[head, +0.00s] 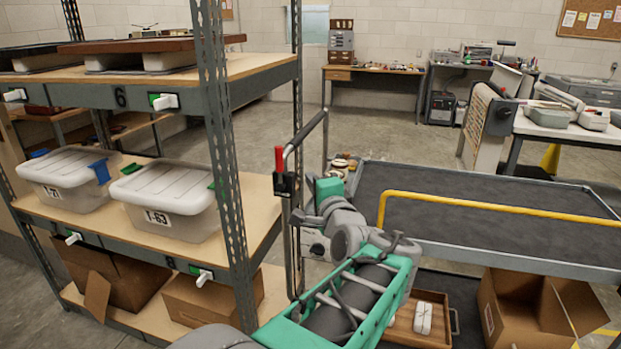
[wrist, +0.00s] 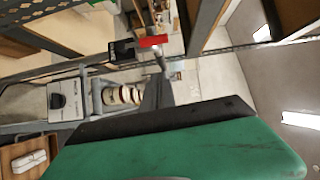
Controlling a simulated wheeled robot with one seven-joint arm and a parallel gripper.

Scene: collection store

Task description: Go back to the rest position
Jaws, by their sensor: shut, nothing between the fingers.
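My gripper (wrist: 157,80) shows in the wrist view as narrow grey fingers beyond its green and black body. The fingers are together with nothing seen between them. In the head view my arm reaches forward from the bottom middle, bent at the wrist, with a green part (head: 328,188) at its far end. The fingertips cannot be made out there. This end is between the shelf rack and the cart, near an upright post with a red grip (head: 279,160). The red grip also shows in the wrist view (wrist: 152,41), close to the fingers in the picture.
A shelf rack (head: 222,150) on the left holds two lidded bins (head: 70,180) (head: 168,200), with cardboard boxes (head: 205,300) below. A cart (head: 480,205) with a yellow rail (head: 500,206) stands right. Below it are a wooden tray (head: 405,325) and an open carton (head: 530,310).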

